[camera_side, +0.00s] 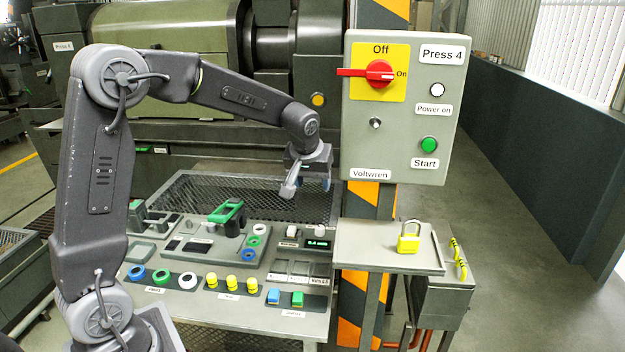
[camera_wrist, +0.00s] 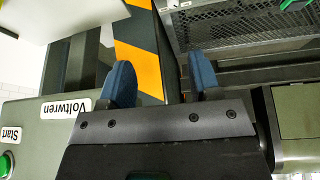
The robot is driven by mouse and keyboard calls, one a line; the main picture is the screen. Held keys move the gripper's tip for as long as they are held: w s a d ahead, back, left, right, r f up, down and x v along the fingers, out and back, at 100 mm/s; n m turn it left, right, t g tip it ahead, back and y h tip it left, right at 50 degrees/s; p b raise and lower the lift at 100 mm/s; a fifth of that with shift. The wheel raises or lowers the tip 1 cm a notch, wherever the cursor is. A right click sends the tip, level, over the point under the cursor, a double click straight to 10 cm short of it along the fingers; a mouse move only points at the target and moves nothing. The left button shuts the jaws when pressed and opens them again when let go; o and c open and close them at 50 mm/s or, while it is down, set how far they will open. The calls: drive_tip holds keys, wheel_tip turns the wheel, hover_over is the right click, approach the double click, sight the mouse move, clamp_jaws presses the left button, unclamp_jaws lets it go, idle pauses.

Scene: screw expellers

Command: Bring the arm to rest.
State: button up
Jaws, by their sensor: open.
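My gripper (camera_side: 306,185) hangs from the bent arm in the side view, left of the control box marked Press 4 and above the back of the work table. Its fingers point down, and they look empty. In the wrist view the two blue fingertips (camera_wrist: 158,82) stand apart, with nothing held between them. A black and orange striped post and part of a mesh panel show beyond them. The control box (camera_side: 360,142) carries a red rotary switch (camera_side: 378,73), with its handle lying sideways toward the left.
The table (camera_side: 240,318) holds rings, yellow pieces, blue and green blocks and a green-topped tool (camera_side: 226,211). A yellow padlock (camera_side: 408,238) stands on a grey shelf (camera_side: 350,256) at right. The striped post (camera_side: 372,205) and box are close to my gripper's right. Open floor lies farther right.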

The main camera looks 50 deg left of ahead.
drive_tip(key=shift+r, duration=0.1)
drive_tip(key=s+d+r+m+h, duration=0.1)
drive_tip(key=s+d, duration=0.3)
drive_tip(key=s, duration=0.4)
drive_tip(key=s+d+r+m+t, duration=0.1)
drive_tip(key=s+d+m, duration=0.3)
drive_tip(key=s, duration=0.5)
drive_tip(key=s+d+r+m+h, duration=0.1)
drive_tip(key=s+d+r+m, duration=0.1)
drive_tip(key=s+d, duration=0.3)
drive_tip(key=s+r, duration=0.1)
drive_tip(key=s, duration=0.3)
drive_tip(key=shift+r+m+t+h, duration=0.2)
drive_tip(key=shift+m+t+h, duration=0.1)
drive_tip(key=shift+m+t, duration=0.1)
